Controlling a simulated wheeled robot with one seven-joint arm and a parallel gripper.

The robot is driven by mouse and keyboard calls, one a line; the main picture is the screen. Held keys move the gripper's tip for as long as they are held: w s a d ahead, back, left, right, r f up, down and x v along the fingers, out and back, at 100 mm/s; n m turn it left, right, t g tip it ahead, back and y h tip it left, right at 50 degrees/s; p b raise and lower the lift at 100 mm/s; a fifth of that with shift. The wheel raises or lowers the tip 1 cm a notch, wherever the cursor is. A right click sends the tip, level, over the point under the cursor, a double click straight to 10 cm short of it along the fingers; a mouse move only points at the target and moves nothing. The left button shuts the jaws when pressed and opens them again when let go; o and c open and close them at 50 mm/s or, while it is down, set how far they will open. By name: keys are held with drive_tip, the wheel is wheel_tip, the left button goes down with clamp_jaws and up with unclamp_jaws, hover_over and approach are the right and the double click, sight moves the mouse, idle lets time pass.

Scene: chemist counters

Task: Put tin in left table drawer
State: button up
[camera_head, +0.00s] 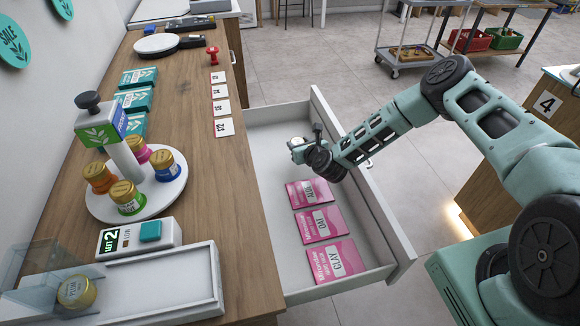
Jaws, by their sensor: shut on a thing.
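The drawer (268,155) of the wooden table is pulled open. Three pink packets with white labels (326,257) lie in its nearer part. My gripper (303,147) is over the drawer's farther part, beyond the packets. It is shut on a small tin (297,142), of which only a pale, gold-tinged bit shows; the gripper hides the rest. I cannot tell whether the tin touches the drawer floor. Several gold-lidded tins (167,166) stand on a round white stand (153,205) on the table. Another gold-lidded tin (76,291) sits in a clear holder at the lower left.
The wooden tabletop (200,180) also bears teal boxes (138,77), white cards (220,108), a red stamp-like object (212,54) and a display box reading 2 (138,238). The drawer's front panel (365,185) stands upright under my arm. A metal cart (405,55) is far off.

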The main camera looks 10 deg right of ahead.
drive_tip(key=shift+f+p, duration=0.45)
drive_tip(key=shift+f, duration=3.05)
drive_tip(key=shift+f, duration=0.15)
drive_tip(key=o, duration=1)
